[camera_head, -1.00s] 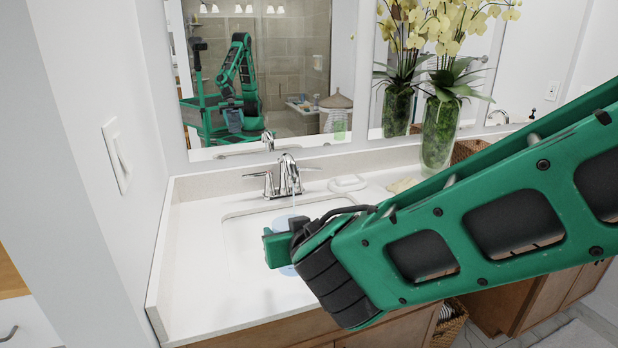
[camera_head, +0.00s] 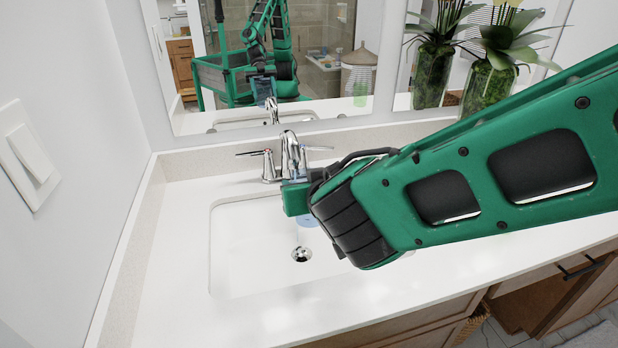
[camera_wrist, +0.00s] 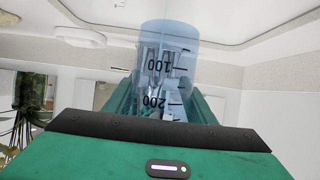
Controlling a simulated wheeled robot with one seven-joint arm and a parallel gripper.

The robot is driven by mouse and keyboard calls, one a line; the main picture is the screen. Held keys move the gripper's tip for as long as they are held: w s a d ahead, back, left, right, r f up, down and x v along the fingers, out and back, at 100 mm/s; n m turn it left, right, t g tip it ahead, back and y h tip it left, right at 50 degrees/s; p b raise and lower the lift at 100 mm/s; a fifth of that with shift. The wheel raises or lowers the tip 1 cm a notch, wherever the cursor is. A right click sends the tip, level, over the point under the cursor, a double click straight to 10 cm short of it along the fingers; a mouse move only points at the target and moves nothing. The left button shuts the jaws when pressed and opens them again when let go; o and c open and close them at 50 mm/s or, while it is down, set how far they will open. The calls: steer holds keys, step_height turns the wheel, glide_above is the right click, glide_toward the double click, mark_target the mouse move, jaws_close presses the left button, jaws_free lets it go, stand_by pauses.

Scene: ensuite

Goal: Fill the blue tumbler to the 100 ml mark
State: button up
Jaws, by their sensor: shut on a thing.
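The blue tumbler (camera_head: 308,222) is see-through and mostly hidden behind my gripper (camera_head: 297,199) in the head view. My gripper is shut on it and holds it over the sink, close to the faucet spout. In the wrist view the tumbler (camera_wrist: 168,32) sits between the green fingers, with black 100 and 200 marks; its closed end is at the picture's top. I cannot tell the water level inside it. The chrome faucet (camera_head: 289,150) has a lever on each side.
The white sink basin (camera_head: 245,245) has a chrome drain (camera_head: 301,254). The white counter (camera_head: 180,240) is clear left of the basin. A wall with a light switch (camera_head: 28,150) bounds the left side. A glass vase (camera_head: 487,88) stands at the back right. A mirror (camera_head: 330,70) is behind the faucet.

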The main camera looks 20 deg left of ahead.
steer(key=w+a+f, duration=0.2)
steer(key=w+f, duration=0.2)
steer(key=f, duration=0.5)
stand_by(0.5)
steer(key=shift+w+a, duration=0.15)
stand_by(0.5)
steer(key=w+a, duration=0.4)
steer(key=w, duration=0.3)
steer(key=shift+w+a, duration=0.35)
steer(key=shift+a, duration=0.05)
steer(key=shift+s, duration=0.1)
stand_by(3.9)
steer(key=s+d, duration=0.5)
steer(key=s, duration=0.3)
